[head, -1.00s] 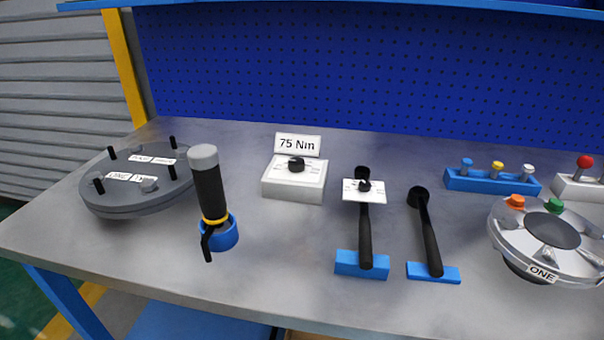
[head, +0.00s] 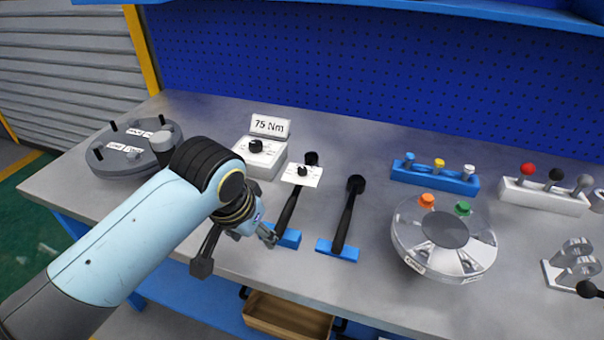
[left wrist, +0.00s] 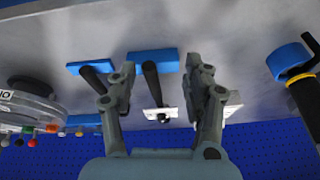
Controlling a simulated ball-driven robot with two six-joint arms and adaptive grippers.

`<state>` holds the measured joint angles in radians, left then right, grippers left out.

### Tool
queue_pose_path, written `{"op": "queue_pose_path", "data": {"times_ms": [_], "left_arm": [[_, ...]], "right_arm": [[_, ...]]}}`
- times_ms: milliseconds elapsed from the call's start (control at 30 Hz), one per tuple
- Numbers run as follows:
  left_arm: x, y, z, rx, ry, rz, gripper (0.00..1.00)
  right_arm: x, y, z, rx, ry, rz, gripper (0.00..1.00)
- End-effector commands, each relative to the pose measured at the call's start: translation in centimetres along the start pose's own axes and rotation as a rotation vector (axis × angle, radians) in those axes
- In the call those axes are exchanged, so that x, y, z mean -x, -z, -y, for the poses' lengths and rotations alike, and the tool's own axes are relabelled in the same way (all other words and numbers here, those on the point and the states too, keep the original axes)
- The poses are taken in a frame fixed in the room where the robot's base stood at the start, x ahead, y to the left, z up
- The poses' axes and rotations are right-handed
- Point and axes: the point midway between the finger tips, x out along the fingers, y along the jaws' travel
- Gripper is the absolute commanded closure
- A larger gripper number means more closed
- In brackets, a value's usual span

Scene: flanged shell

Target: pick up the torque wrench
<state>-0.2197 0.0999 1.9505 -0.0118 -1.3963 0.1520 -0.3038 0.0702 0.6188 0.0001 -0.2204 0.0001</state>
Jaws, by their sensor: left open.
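The torque wrench, a black bar (head: 288,212) with a white scale card (head: 302,174) near its head, rests in a blue holder (head: 290,238). A plainer black wrench (head: 347,217) rests in a second blue holder (head: 338,251) to its right. My left gripper (head: 270,236) is open beside the torque wrench's handle end, close to its holder. In the left wrist view the torque wrench's handle (left wrist: 151,82) shows between the two open fingers (left wrist: 160,68), with no clear contact. My right gripper is not in view.
A 75 Nm box (head: 262,160) stands behind my left arm. A grey flanged disc (head: 112,160) is at left, and a silver flanged shell (head: 470,258) is at right. A black tool in a blue ring (left wrist: 290,60) is beside the gripper.

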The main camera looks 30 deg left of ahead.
Motion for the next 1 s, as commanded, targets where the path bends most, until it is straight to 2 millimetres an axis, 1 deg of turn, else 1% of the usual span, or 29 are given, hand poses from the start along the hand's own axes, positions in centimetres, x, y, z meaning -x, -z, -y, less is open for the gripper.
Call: {"op": "queue_pose_path", "data": {"times_ms": [33, 200, 300, 367, 467, 600, 700, 867, 1000], "left_arm": [[0.1, 1.9, -0.1, 0.024, 0.0, -0.011, 0.5], [0.1, 7.3, -0.4, 0.106, 0.001, -0.032, 0.5], [0.2, 9.8, -0.6, 0.144, 0.001, -0.041, 0.5], [0.0, 10.6, -0.6, 0.158, 0.001, -0.043, 0.5], [-1.3, 11.1, -0.6, 0.167, 0.001, -0.041, 0.5], [-3.8, 11.1, -0.6, 0.167, 0.001, -0.041, 0.5], [-4.9, 11.2, -0.6, 0.166, 0.001, -0.043, 0.5], [-6.2, 11.1, -0.5, 0.166, 0.001, -0.043, 0.5], [-8.4, 10.8, -0.3, 0.166, 0.002, -0.041, 0.5]], "right_arm": [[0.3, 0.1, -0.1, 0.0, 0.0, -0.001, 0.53], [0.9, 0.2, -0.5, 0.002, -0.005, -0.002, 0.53], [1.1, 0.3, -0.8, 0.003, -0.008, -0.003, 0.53], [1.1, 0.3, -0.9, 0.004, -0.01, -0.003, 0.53], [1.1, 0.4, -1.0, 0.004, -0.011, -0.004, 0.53], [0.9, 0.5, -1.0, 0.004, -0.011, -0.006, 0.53], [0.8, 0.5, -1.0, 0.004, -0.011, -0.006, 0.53], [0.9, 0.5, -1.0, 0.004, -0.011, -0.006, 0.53], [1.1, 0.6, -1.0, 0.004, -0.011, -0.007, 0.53]]}}
